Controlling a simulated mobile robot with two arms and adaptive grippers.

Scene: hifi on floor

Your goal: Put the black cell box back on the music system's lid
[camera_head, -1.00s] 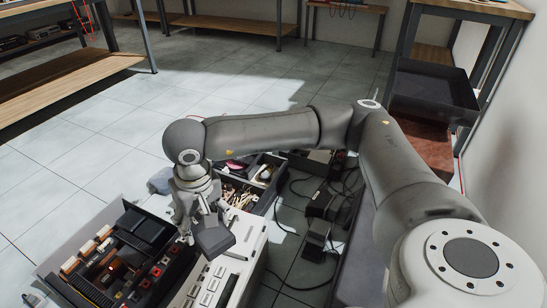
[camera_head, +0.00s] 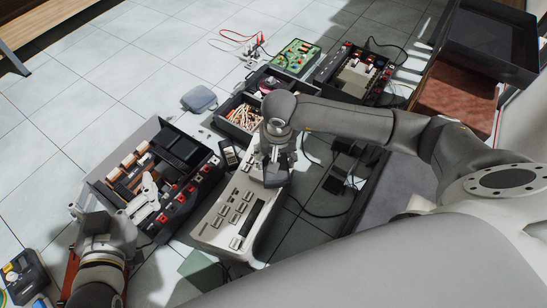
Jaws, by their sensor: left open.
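A long off-white unit (camera_head: 213,228) with rows of keys lies on the floor at centre; I take it for the music system. My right gripper (camera_head: 277,158) is over its far right end. A dark grey box-like piece (camera_head: 279,175) shows just under that gripper. I cannot tell whether it is gripped or whether it is the cell box. A small black box (camera_head: 228,153) with a pale label stands by the unit's far left corner. My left gripper (camera_head: 110,206) is open at lower left, beside an open dark case (camera_head: 196,190) with red and black parts.
A compartmented tray (camera_head: 236,127) of small parts, a green circuit board (camera_head: 297,57) and another open device (camera_head: 352,72) lie behind. Black cables and adapters (camera_head: 338,176) lie right of the unit. A grey-blue pouch (camera_head: 199,99) lies left of the tray.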

